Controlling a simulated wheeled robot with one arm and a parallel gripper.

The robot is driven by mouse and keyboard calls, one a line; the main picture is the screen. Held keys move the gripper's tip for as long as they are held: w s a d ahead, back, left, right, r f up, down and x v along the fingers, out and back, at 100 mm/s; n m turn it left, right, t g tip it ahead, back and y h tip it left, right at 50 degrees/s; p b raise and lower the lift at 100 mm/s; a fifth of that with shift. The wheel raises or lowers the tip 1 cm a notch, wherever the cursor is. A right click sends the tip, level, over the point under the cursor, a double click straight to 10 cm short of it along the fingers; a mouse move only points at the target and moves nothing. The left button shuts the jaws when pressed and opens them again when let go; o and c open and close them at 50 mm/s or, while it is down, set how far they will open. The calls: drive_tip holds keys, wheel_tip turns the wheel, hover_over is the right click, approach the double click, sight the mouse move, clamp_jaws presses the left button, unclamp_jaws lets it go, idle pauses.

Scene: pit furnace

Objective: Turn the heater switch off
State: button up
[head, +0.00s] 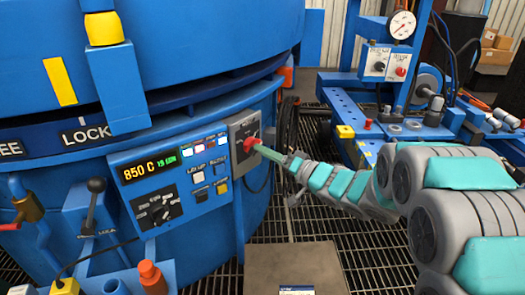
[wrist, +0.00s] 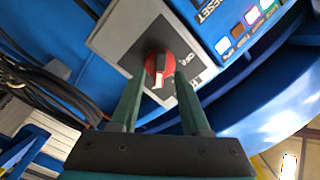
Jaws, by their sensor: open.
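The heater switch is a red rotary knob (head: 249,145) on a grey plate (head: 239,128) at the right end of the furnace's control panel. In the wrist view the red knob (wrist: 158,68) has a pale handle or pointer mark, and the grey plate (wrist: 125,38) carries lettering only partly readable. My gripper (wrist: 155,82) is open, with its two green fingers on either side of the knob. I cannot tell whether the fingers touch it. In the head view my gripper (head: 262,150) reaches the knob from the right and partly hides it.
The panel display (head: 160,172) reads 850 C. Buttons (head: 197,177) and a dark selector (head: 157,210) sit left of the switch. Cables (head: 290,125) hang just right of the plate. A blue bench (head: 350,105) with a gauge (head: 402,25) stands at the right. A grey platform (head: 295,268) lies on the grating below.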

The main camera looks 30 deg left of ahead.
drive_tip(key=shift+x, duration=1)
drive_tip(key=shift+c, duration=0.2)
clamp_jaws()
